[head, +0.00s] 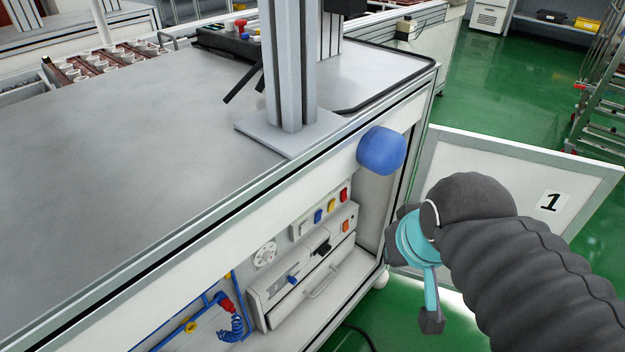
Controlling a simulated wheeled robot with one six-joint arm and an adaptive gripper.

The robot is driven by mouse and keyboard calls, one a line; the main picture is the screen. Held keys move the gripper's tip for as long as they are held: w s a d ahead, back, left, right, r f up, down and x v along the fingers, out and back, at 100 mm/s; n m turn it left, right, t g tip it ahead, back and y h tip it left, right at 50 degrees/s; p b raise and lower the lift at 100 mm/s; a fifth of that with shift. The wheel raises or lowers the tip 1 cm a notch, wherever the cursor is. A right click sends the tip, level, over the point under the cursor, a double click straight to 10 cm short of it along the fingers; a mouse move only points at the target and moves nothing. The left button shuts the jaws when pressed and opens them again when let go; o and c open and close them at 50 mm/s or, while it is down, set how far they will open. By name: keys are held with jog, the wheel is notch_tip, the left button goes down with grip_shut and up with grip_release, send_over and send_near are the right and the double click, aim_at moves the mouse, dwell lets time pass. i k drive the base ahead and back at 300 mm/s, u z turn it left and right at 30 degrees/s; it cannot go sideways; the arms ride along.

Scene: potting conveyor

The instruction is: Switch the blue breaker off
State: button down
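A row of small coloured breakers sits on a light panel (327,214) in the side of the workbench. The blue breaker (318,215) is between a whitish one at lower left and a yellow one (331,203) at upper right; a red one (343,194) is at the far end. Its lever position is too small to tell. My gripper (418,275), dark and teal at the end of my grey-sleeved arm, is right of and apart from the panel, by the open door. Its fingers are partly hidden, and I cannot tell whether they are open.
A rounded blue thing (381,152) shows at the bench edge above the panel. An open white door (500,190) marked 1 stands behind my arm. Below the breakers are an orange switch (346,226) and a drawer-like box (310,292). Blue hoses (232,325) are at lower left.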

aim_at(318, 214)
jog(key=z, duration=1.55)
jog(key=k, duration=0.35)
jog(key=u, duration=1.1)
